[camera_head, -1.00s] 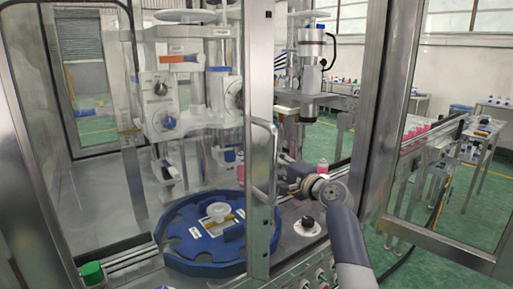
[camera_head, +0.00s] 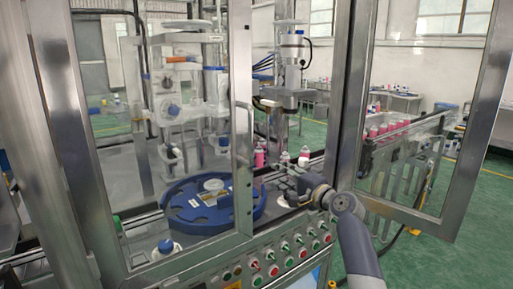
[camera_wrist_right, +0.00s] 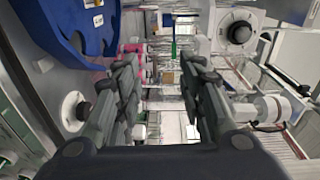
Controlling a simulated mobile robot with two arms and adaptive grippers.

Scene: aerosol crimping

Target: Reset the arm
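My right arm comes in from the bottom right in the head view, and its gripper (camera_head: 278,180) is by the open front of the machine, right of the blue round turntable (camera_head: 183,228). In the right wrist view the two dark fingers of this gripper (camera_wrist_right: 160,68) stand apart with nothing held between them. The turntable's edge shows at the upper left of that view. My left arm and gripper are not in view.
A metal-framed glass door (camera_head: 243,185) stands left of the gripper, and an open glass door (camera_head: 415,110) stands to its right. A pink bottle (camera_head: 260,157) is close behind the gripper. Below is a button panel (camera_head: 285,262). A conveyor with pink bottles runs at right.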

